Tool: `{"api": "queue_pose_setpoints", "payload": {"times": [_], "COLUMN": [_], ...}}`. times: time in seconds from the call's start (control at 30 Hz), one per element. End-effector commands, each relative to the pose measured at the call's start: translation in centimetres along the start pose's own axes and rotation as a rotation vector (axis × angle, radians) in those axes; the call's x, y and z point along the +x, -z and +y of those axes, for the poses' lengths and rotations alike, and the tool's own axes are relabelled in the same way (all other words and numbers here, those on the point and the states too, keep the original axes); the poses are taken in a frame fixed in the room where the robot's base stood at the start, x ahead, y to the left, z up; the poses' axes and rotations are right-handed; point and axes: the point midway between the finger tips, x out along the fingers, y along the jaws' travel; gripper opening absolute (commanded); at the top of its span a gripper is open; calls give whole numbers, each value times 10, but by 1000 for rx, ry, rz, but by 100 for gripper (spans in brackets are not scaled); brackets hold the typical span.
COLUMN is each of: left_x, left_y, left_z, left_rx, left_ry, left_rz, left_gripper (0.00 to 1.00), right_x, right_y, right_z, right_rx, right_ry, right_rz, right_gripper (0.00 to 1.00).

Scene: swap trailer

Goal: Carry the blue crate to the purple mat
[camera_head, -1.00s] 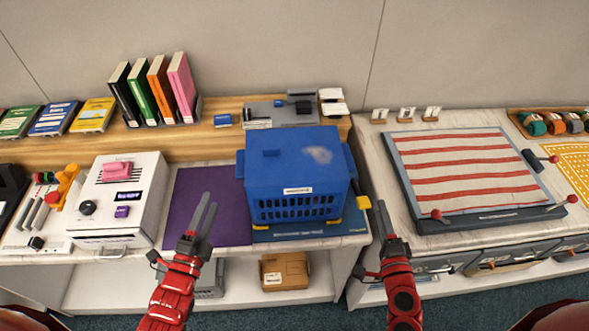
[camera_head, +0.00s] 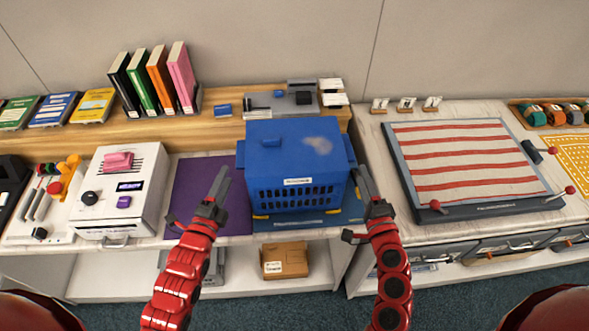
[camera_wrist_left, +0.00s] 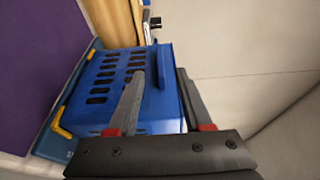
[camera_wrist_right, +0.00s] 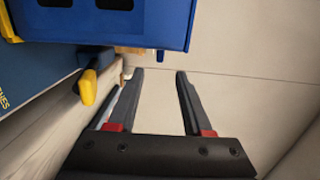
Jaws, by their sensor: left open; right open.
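The blue crate (camera_head: 298,160) stands upright on a blue mat with yellow corner pieces (camera_head: 345,212). It has slots in its front and a ledge-like handle on each side. The purple mat (camera_head: 195,190) lies bare directly left of it. My left gripper (camera_head: 222,185) is open and empty over the purple mat's right part, near the crate's left side. In the left wrist view the crate (camera_wrist_left: 105,75) shows beyond the fingers, its handle (camera_wrist_left: 161,68) near the fingertips. My right gripper (camera_head: 364,188) is open and empty beside the crate's right side.
A white machine (camera_head: 122,190) stands left of the purple mat. A wooden shelf with upright books (camera_head: 155,80) runs behind. A striped board (camera_head: 465,160) with red-knobbed levers lies on the right counter. A cardboard box (camera_head: 285,260) sits on the shelf below.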

Motion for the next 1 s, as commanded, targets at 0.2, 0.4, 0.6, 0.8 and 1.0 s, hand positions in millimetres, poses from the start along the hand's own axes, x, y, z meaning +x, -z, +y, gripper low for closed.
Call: {"api": "queue_pose_setpoints", "payload": {"times": [0.2,0.4,0.6,0.8,1.0], "left_x": [46,82,103,109,108], "left_y": [0,1,0,0,0], "left_z": [-1,-2,0,0,0], "left_rx": [-2,-2,-1,-1,-1], "left_ry": [2,2,1,0,0], "left_rz": [1,2,0,0,0], "left_gripper": [50,50,50,50,50], "right_x": [45,81,102,108,108], "right_y": [-1,0,-1,0,0], "right_z": [-1,-1,0,0,1], "right_rx": [0,-2,-1,0,0], "right_ry": [1,2,-1,-1,-2], "right_rz": [-4,-1,-3,-1,-1], "right_gripper": [50,50,50,50,50]}}
